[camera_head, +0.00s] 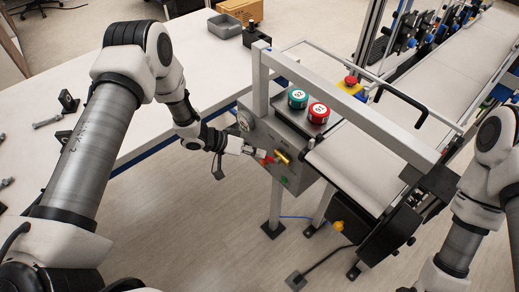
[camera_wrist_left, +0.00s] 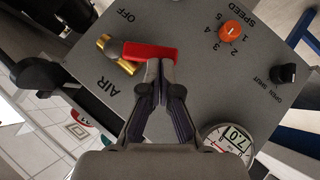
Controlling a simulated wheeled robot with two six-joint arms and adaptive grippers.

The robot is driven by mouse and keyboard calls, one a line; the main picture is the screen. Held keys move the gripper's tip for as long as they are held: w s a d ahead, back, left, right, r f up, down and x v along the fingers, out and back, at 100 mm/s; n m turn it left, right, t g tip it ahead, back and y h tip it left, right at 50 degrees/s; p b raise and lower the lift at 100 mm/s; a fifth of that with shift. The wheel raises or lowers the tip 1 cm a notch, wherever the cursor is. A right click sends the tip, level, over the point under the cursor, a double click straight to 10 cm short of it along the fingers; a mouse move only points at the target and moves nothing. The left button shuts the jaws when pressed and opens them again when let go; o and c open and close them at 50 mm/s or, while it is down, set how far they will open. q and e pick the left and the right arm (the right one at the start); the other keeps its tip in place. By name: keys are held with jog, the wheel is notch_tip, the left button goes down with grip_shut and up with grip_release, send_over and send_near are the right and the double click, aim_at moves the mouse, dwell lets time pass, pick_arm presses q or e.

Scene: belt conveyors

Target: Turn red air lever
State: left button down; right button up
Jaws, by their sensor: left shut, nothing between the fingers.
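The red air lever (camera_wrist_left: 150,51) sits on a brass valve (camera_wrist_left: 117,58) on the grey control panel (camera_wrist_left: 195,65), between the words AIR and OFF. In the left wrist view its handle points right from the brass body. My left gripper (camera_wrist_left: 160,66) is shut and empty, with its fingertips at the free end of the lever, overlapping its lower edge; I cannot tell whether they touch. In the head view, my left gripper (camera_head: 258,153) reaches the panel from the left, next to the lever (camera_head: 268,160) and brass valve (camera_head: 283,157). My right gripper is out of view.
An orange speed knob (camera_wrist_left: 231,31), a black knob (camera_wrist_left: 286,73) and a gauge (camera_wrist_left: 230,143) share the panel. A grey frame (camera_head: 345,112) spans the conveyor. A white table (camera_head: 165,75) stands behind.

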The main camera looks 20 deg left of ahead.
pick_arm(q)
jog(key=f+n+h+b, duration=0.1)
jog(key=h+b, duration=0.1)
jog(key=b, duration=0.1)
jog(key=d+f+n+h+b, duration=0.1)
jog(key=f+n+h+b, duration=0.1)
jog(key=b, duration=0.2)
jog(key=s+d+f+n+g+h+b, duration=0.1)
jog(key=f+h+b, duration=0.1)
jog(key=b, duration=0.2)
jog(key=shift+n+h, duration=0.4)
jog(key=shift+s+d, duration=0.15)
jog(key=shift+d, duration=0.05)
jog(key=f+v, duration=0.1)
jog(key=v, duration=1.1)
jog(key=shift+r, duration=0.5)
